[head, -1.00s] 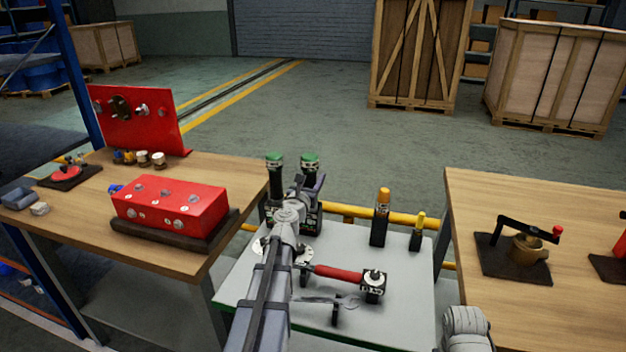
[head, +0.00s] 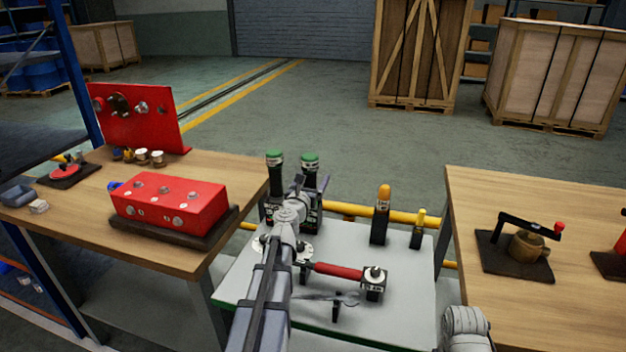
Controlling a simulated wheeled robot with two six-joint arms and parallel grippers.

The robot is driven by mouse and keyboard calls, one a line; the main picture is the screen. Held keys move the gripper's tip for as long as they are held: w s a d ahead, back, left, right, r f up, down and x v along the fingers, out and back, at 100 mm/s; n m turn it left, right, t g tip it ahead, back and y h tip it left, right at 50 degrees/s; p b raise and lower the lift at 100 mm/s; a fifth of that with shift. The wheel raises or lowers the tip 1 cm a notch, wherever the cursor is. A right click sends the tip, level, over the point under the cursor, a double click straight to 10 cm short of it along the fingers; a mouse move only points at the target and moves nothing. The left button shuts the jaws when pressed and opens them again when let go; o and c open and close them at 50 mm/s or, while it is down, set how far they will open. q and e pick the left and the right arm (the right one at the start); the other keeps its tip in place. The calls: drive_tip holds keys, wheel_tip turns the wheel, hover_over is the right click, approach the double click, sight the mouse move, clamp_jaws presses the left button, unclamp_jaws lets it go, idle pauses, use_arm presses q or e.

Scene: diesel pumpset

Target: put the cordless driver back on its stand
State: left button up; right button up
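Two dark upright tools with green tops stand at the back left of the small white table (head: 400,320); they look like cordless drivers on stands. One (head: 275,162) is on the left and the other (head: 310,163) on the right. My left gripper (head: 312,185) is at the right one, overlapping its body in the head view. My forearm and wrist hide the lower parts, so I cannot tell whether the fingers are closed on it or how it sits on its stand. My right arm shows only at the bottom edge; its gripper is out of view.
On the white table are a red-handled tool (head: 338,271), an orange-topped tool (head: 382,215) and a yellow-topped tool (head: 418,230), both upright. A wooden bench with a red block (head: 170,203) is left; another with a crank device (head: 525,245) is right.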

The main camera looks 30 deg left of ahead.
use_arm(q)
drive_tip(key=v, duration=0.8)
drive_tip(key=shift+w, duration=0.1)
idle(0.4)
